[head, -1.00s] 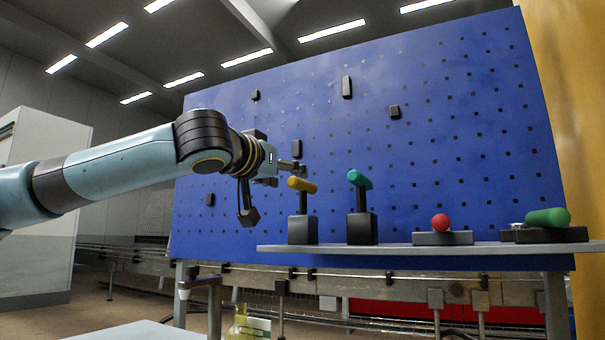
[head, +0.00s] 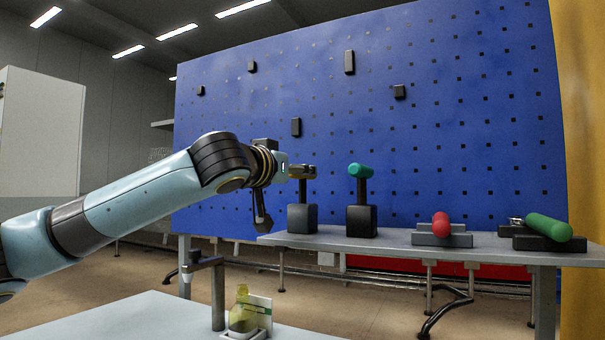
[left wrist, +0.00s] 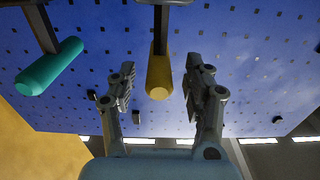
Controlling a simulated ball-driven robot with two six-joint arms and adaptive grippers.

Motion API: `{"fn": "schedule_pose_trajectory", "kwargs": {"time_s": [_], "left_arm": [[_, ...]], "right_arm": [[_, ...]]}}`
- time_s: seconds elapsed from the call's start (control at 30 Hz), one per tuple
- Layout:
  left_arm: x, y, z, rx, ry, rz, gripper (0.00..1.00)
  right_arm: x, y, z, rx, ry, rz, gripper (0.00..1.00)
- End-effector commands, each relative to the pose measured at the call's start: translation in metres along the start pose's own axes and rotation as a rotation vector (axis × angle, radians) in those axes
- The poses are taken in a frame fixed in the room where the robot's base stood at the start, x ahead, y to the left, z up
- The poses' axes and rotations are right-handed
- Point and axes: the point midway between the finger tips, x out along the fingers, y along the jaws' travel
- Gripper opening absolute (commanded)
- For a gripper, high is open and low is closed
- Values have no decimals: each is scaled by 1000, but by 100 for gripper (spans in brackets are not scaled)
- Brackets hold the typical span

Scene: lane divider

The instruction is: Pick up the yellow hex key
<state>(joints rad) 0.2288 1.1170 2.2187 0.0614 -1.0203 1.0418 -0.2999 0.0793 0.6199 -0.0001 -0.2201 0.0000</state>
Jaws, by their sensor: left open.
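The yellow hex key (left wrist: 159,75) shows in the left wrist view as a yellow handle with a dark shaft, between my gripper's two fingers with gaps on both sides. My left gripper also shows in the left wrist view (left wrist: 160,82). It is open, with its fingers on either side of the handle and nothing clamped. My right gripper is in neither view.
A teal-handled tool (head: 361,171) stands in its own block just right; it also shows in the left wrist view (left wrist: 48,68). Red (head: 441,225) and green (head: 548,227) handled tools lie further right on the shelf (head: 395,243). A blue pegboard (head: 440,120) rises behind.

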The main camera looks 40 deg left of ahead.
Motion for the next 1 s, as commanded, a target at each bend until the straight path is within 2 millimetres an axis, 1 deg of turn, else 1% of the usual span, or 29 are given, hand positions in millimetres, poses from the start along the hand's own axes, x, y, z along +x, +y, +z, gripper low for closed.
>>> {"fn": "schedule_pose_trajectory", "kwargs": {"time_s": [0.03, 0.2, 0.33, 0.53, 0.9, 0.93, 1.0], "left_arm": [[5, 1, -1, -9, -2, 0, 51], [21, 0, 0, -4, -1, -1, 51], [25, 1, 1, 0, 0, 1, 51], [25, 1, 1, 2, 0, 1, 51], [25, 0, 1, 1, -1, 1, 3], [25, 0, 1, 1, -1, 1, 0], [25, 0, 1, 1, -1, 1, 0]], "right_arm": [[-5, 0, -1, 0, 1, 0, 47], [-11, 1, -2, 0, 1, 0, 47], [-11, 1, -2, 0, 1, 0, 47], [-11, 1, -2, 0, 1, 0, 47], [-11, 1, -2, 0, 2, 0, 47], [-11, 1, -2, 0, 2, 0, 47], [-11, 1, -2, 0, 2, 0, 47]]}}
